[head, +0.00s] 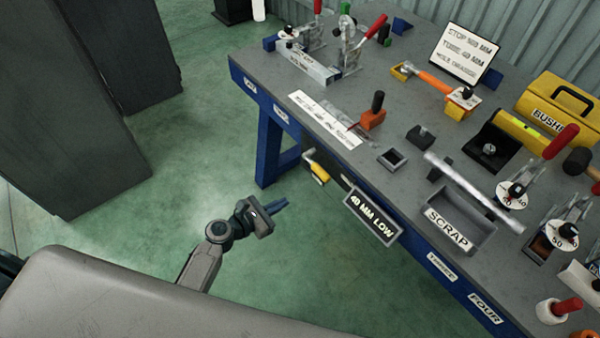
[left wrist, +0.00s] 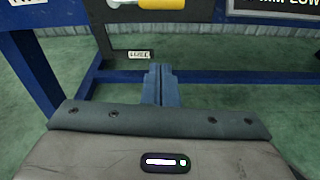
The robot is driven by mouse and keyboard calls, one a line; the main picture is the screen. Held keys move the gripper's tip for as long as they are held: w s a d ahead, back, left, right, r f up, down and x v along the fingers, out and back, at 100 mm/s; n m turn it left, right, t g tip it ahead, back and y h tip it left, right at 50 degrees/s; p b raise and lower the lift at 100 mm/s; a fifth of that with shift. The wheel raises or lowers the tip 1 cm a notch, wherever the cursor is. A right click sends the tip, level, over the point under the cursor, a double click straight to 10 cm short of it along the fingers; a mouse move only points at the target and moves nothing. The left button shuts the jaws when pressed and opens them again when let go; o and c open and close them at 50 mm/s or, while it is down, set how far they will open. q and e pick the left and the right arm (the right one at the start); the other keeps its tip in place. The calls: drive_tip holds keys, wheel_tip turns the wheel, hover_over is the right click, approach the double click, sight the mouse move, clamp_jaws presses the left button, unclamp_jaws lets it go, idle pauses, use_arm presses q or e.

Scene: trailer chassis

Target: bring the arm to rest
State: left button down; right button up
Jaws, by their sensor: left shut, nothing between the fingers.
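My left arm reaches in from the lower left of the head view, in front of the workbench. Its left gripper (head: 277,206) hangs over the green floor, apart from the bench's blue leg and front edge. The fingers are together with nothing between them. In the left wrist view the shut blue fingers (left wrist: 161,84) point toward the blue bench frame. My right gripper is not in view.
The grey workbench (head: 265,80) holds toggle clamps, a scrap tray (head: 485,232), a yellow toolbox (head: 562,100) and an orange-handled tool (head: 435,84). Green floor (head: 190,130) lies open left of the bench.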

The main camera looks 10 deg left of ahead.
use_arm(q)
drive_tip(key=s+a+f+m+g+y, duration=0.3)
drive_tip(key=s+f+m, duration=0.35)
drive_tip(key=f, duration=0.65)
drive_tip(key=s+a+f+m+g+y, duration=0.35)
drive_tip(key=s+f, duration=0.55)
drive_tip(key=f, duration=0.4)
drive_tip(key=s+a+f+m+g+y, duration=0.1)
drive_tip(key=s+f+m, duration=0.3)
drive_tip(key=s, duration=0.5)
drive_tip(key=s+a+f+m+g+y, duration=0.1)
drive_tip(key=s+a+f+m+g, duration=0.1)
drive_tip(key=s+f+m, duration=0.3)
drive_tip(key=s+a+f+m+g+y, duration=0.1)
drive_tip(key=s+a+f+m, duration=0.2)
drive_tip(key=s+m, duration=0.5)
drive_tip(key=s+f, duration=0.1)
drive_tip(key=s, duration=0.4)
drive_tip(key=shift+a+f+m, duration=0.3)
drive_tip(key=shift+f+m, duration=0.05)
drive_tip(key=shift+m, duration=0.05)
